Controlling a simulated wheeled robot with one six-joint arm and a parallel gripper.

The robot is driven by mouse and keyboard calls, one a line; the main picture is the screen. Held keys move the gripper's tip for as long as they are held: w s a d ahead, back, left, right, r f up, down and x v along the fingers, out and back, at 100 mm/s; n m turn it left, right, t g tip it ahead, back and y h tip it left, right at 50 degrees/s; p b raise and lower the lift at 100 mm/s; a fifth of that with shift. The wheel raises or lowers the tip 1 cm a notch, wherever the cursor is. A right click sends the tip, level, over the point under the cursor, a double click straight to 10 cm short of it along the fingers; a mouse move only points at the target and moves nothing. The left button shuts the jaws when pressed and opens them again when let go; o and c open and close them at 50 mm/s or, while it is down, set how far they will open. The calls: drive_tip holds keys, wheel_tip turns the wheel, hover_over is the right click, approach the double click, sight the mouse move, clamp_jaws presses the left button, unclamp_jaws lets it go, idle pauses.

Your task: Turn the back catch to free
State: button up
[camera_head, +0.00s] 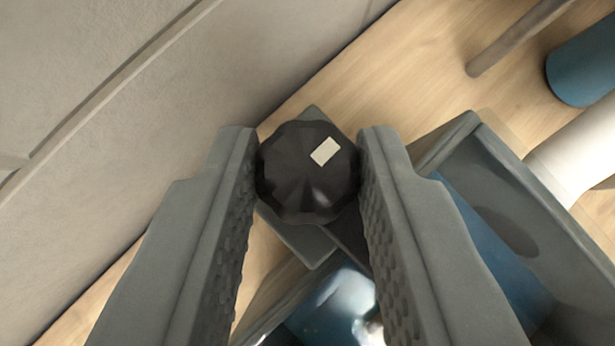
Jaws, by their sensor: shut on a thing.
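The back catch shows as a black scalloped knob (306,186) with a pale rectangular mark on its upper right. It sits above a grey plate (298,238), close to the wall. My gripper (307,165) is shut on the knob, one finger against its left side and one against its right. A dark arm-like piece shows below the knob at the right, partly hidden by my right finger. The knob's underside and stem are hidden.
A grey bin-like holder (455,142) with blue inside stands at the right. A shiny part (335,305) lies below the knob. A white cylinder (580,150), a blue cylinder (585,65) and a grey rod (510,40) are at the upper right. The pale wall (120,120) rises at the left.

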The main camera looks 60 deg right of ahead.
drive_tip(key=shift+n, duration=0.3)
drive_tip(key=shift+s+d+n+t+y, duration=0.15)
drive_tip(key=shift+n+t+y, duration=0.9)
drive_tip(key=shift+n, duration=0.65)
drive_tip(key=shift+s+d+n+t+y, duration=0.1)
drive_tip(key=shift+n+t+y, duration=0.35)
drive_tip(key=shift+n+y, duration=0.4)
drive_tip(key=shift+d+n+t+y, duration=0.1)
drive_tip(key=shift+n+t+y, duration=0.35)
drive_tip(key=shift+n, duration=0.6)
drive_tip(key=shift+d+n+y, duration=0.2)
drive_tip(key=shift+n+y, duration=1.45)
drive_tip(key=shift+n, duration=0.45)
drive_tip(key=shift+d+n+y, duration=0.15)
drive_tip(key=shift+n+y, duration=1.35)
drive_tip(key=shift+n, duration=0.5)
drive_tip(key=shift+g, duration=0.25)
drive_tip(key=o, duration=1)
